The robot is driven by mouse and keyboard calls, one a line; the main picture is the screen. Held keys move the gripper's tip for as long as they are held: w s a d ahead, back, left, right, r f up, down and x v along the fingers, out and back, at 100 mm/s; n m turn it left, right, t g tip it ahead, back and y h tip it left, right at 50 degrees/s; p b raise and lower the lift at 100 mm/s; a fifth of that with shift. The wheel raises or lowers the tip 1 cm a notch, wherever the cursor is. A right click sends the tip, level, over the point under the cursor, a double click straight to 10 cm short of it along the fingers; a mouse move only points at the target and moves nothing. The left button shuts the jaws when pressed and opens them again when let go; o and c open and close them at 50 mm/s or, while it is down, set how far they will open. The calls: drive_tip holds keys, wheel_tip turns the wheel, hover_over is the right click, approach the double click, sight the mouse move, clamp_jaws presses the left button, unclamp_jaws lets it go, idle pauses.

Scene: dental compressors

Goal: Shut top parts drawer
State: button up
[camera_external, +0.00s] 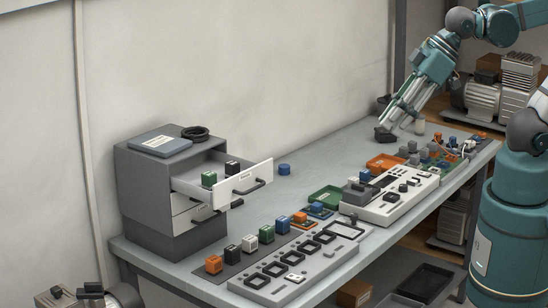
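A grey drawer cabinet (150,188) stands at the left end of the workbench. Small green and black blocks (209,179) sit inside the drawer. A lower drawer (199,211) shows beneath it and appears to stick out less. My gripper (385,134) is at the far end of the bench, pointing down and left, well away from the cabinet.
A folder (160,144) and a black coil (195,132) lie on the cabinet. A row of coloured blocks (249,243) and a grey panel (300,265) lie before it.

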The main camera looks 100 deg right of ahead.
drive_tip(key=shift+w, duration=0.1)
drive_tip(key=c, duration=0.7)
drive_tip(key=shift+w+r+n, duration=0.15)
drive_tip(key=shift+w+n, duration=0.55)
drive_tip(key=shift+n, duration=0.3)
clamp_jaws()
drive_tip(key=w+f+n+g+h+b, duration=0.1)
drive_tip(key=w+f+n+g, duration=0.1)
drive_tip(key=w+n, duration=0.9)
drive_tip(key=w+f+n+g+h+b, duration=0.1)
drive_tip(key=w+f+n, duration=0.4)
drive_tip(key=w+n, duration=0.7)
drive_tip(key=shift+w+a+f+n+g+b, duration=0.25)
drive_tip(key=shift+n+g+b, duration=0.35)
drive_tip(key=shift+n+g, duration=0.4)
